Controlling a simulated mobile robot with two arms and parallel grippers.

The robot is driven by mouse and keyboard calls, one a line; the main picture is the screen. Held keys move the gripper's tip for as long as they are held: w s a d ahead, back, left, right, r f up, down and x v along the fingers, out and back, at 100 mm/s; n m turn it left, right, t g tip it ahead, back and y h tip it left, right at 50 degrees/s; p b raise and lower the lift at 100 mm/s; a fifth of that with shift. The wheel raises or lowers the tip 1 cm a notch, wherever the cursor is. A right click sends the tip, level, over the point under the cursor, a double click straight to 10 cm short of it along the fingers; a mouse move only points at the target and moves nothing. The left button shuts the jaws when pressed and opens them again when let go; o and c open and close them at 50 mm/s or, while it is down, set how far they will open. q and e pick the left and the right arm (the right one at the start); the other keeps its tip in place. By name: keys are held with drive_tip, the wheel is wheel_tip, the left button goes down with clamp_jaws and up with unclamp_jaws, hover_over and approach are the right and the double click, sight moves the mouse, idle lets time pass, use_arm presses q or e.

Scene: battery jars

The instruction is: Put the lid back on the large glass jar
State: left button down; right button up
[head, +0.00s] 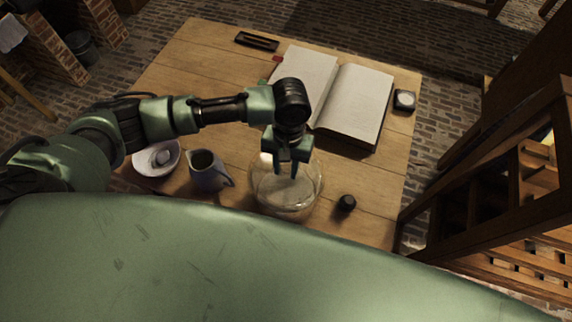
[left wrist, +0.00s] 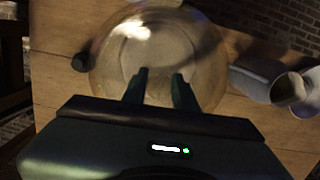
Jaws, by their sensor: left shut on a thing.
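The large glass jar (head: 290,207) stands on the wooden table near its front edge, clear and round. My left gripper (head: 286,172) points down over the jar's top. In the left wrist view its two fingers (left wrist: 160,76) are a little apart, closed on the clear lid's grip, which is hard to make out. The clear glass round (left wrist: 150,40) lies under the fingers there; lid and jar overlap, and I cannot tell whether the lid touches the rim. My right gripper is out of view.
A grey jug (head: 207,173) and a white bowl (head: 150,168) stand left of the jar. A small dark round thing (head: 346,203) is close on its right. An open book (head: 355,100) lies behind, with a small pot (head: 404,100) and a dark tray (head: 257,41) beside it.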

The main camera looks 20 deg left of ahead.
use_arm(q)
drive_tip(key=c, duration=0.6)
unclamp_jaws()
drive_tip(key=shift+o, duration=0.2)
drive_tip(key=shift+r, duration=0.1)
drive_tip(key=shift+r+p, duration=1.3)
drive_tip(key=shift+p, duration=0.4)
drive_tip(key=shift+r+p, duration=0.55)
drive_tip(key=shift+r, duration=1.6)
drive_tip(key=shift+c, duration=0.2)
